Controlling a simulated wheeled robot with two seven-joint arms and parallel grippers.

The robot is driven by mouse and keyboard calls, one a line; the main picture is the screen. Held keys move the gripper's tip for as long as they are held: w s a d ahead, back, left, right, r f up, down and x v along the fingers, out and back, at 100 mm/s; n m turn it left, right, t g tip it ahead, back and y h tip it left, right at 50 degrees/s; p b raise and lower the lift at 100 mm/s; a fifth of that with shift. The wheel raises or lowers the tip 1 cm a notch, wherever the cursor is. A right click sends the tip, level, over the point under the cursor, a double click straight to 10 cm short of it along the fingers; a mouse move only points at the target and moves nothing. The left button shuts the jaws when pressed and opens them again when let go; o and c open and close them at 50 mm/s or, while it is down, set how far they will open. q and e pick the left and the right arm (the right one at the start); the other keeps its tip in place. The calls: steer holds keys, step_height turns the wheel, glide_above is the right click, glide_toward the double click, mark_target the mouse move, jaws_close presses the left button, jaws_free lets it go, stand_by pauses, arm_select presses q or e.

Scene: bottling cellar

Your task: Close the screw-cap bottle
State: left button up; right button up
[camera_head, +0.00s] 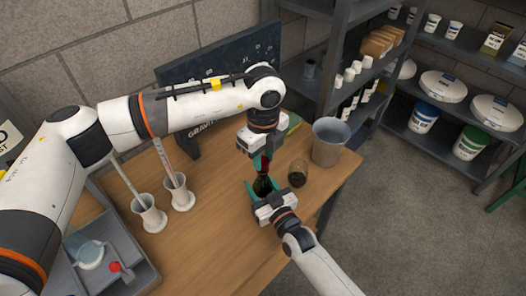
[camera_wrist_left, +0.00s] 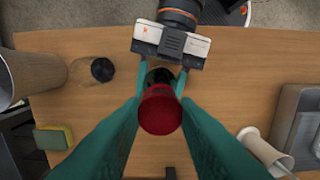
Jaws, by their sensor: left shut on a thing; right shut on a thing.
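The dark green bottle (camera_head: 262,185) stands upright near the table's right end. My right gripper (camera_head: 263,190) is shut on its body from the front; in the left wrist view its teal fingers (camera_wrist_left: 162,75) flank the dark bottle. My left gripper (camera_head: 264,163) points down from above and is shut on the red cap (camera_wrist_left: 160,110). The cap (camera_head: 265,164) is in line with the bottle's top. It hides the bottle's mouth in the left wrist view, so I cannot tell whether they touch.
Measuring cylinders (camera_head: 180,195) and a grey tray (camera_head: 140,270) are at left. The front middle of the table is clear.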

arm_select(q)
steer(key=shift+f, duration=0.55)
stand_by(0.4)
